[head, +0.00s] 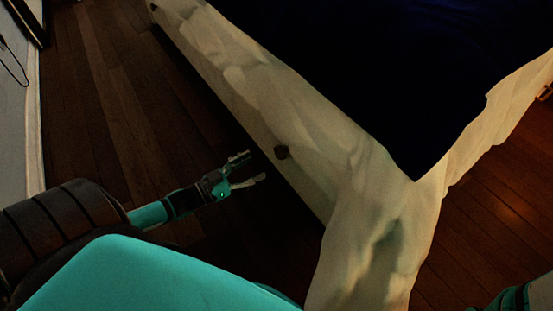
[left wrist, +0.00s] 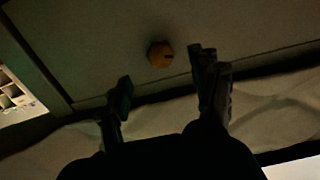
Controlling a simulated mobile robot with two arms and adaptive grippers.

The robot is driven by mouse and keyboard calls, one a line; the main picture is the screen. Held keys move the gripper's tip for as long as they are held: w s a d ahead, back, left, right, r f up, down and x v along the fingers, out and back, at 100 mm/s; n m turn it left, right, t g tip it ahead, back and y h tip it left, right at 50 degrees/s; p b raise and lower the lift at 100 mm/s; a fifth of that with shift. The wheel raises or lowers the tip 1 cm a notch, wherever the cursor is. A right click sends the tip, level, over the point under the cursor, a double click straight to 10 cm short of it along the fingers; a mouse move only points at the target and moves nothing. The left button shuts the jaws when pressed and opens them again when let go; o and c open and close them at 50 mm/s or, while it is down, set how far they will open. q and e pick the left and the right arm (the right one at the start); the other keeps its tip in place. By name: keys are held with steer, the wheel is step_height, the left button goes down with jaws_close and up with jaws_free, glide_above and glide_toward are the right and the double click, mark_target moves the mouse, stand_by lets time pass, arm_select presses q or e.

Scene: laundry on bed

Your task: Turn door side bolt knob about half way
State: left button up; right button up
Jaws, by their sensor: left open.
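My right gripper is not in view.
The bed has a crumpled pale cover (head: 345,150) and a dark blue cloth (head: 400,70) on top. Dark wooden floor (head: 115,95) lies clear to the left of the bed. A pale wall (head: 18,120) stands at the far left.

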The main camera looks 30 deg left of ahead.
mark_target(277, 154)
arm_select(q)
steer(key=b+x, duration=0.3)
steer(key=x, duration=0.4)
steer(key=shift+w+d+f+b, duration=0.1)
steer(key=shift+w+f+b, duration=0.05)
steer(key=shift+w+b, duration=0.25)
steer(key=shift+w+d, duration=0.2)
steer(key=shift+w, duration=0.25)
steer(key=c, duration=1.1)
steer(key=shift+c, duration=0.3)
steer(key=shift+r, duration=0.2)
